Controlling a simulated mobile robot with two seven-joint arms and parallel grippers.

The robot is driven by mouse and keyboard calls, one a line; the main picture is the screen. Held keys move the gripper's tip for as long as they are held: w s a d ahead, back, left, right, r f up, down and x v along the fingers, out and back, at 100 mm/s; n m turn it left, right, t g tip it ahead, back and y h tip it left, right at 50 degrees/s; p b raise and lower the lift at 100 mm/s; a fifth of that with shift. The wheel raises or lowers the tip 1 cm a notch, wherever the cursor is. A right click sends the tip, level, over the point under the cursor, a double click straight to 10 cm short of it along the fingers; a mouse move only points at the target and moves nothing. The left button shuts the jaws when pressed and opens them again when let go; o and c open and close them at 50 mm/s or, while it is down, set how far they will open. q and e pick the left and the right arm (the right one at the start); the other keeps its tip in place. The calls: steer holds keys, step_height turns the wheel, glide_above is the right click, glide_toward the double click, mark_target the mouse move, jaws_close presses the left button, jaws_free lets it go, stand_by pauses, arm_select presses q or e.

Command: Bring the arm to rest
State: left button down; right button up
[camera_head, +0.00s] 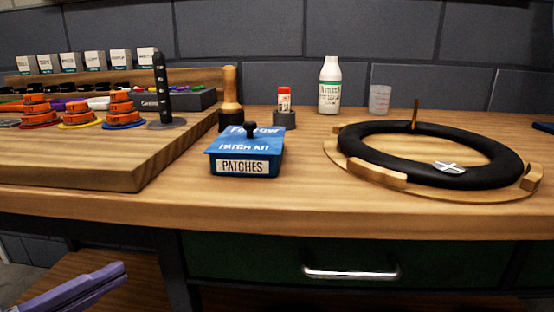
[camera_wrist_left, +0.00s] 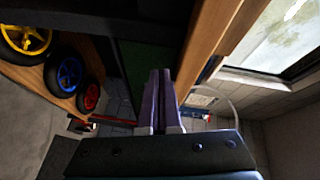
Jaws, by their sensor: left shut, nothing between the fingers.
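My left gripper (camera_head: 118,272) shows at the lower left of the head view, in front of the bench and below the worktop's front edge. Its purple fingers are closed together with nothing between them. In the left wrist view the same gripper (camera_wrist_left: 160,80) points away from the camera, fingers side by side, apart from any object. My right gripper is in neither view.
The wooden bench (camera_head: 300,215) has a green drawer with a metal handle (camera_head: 350,273). On it stand a blue patch kit box (camera_head: 243,155), a black tyre (camera_head: 365,155) on a wooden stand, and a white bottle (camera_head: 330,88). Coloured wheels (camera_wrist_left: 70,73) show in the wrist view.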

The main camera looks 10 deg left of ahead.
arm_select(q)
steer(key=s+r+n+g+y+p, duration=0.35)
steer(key=r+n+y+p, duration=0.45)
steer(key=r+n+p, duration=0.55)
steer(key=s+d+r+n+g+p, duration=0.4)
steer(key=s+r+n+g+p, duration=0.3)
steer(key=s+r+p, duration=0.75)
step_height(320, 180, up, 35)
steer(key=m+p, duration=0.1)
steer(key=p, duration=3.5)
steer(key=shift+w+g, duration=0.4)
steer(key=shift+g, duration=0.05)
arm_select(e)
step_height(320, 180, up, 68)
